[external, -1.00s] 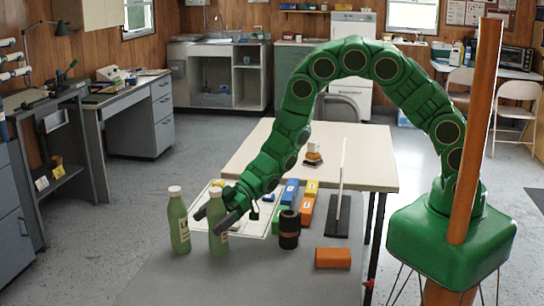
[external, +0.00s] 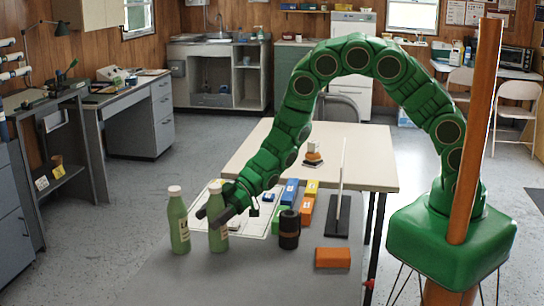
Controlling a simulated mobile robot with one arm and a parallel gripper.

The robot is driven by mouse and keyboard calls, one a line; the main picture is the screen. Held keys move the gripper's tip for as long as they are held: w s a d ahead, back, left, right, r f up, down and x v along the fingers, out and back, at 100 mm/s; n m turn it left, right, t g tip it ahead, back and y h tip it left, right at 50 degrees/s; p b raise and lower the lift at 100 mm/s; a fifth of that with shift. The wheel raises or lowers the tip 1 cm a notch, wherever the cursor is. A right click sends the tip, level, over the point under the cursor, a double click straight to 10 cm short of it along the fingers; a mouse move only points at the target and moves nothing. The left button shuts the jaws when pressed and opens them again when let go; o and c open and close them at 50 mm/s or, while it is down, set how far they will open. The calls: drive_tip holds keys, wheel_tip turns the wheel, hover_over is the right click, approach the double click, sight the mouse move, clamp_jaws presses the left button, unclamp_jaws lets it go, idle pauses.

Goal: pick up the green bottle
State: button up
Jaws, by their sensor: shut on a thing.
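Two green bottles with pale caps and pale labels stand upright on the near grey table. The left green bottle (external: 178,222) is apart from my gripper. The right green bottle (external: 218,236) is between the fingers of my gripper (external: 212,214), which reaches in from the right and is shut on its upper part. The fingers cover part of its label. The bottle's base appears at table level; I cannot tell whether it is lifted.
Beside the gripper are a dark cylinder (external: 289,230), an orange block (external: 332,258), blue and orange boxes (external: 306,210) and a thin upright panel on a dark base (external: 337,222). A white sheet (external: 257,226) lies behind. The table's front is clear.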

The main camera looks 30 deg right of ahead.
wheel_tip(320, 180, up, 2)
drive_tip(key=shift+r, duration=0.15)
drive_tip(key=s+d+r, duration=0.8)
drive_tip(key=d+r, duration=0.1)
drive_tip(key=d, duration=0.2)
drive_tip(key=shift+d+r, duration=0.3)
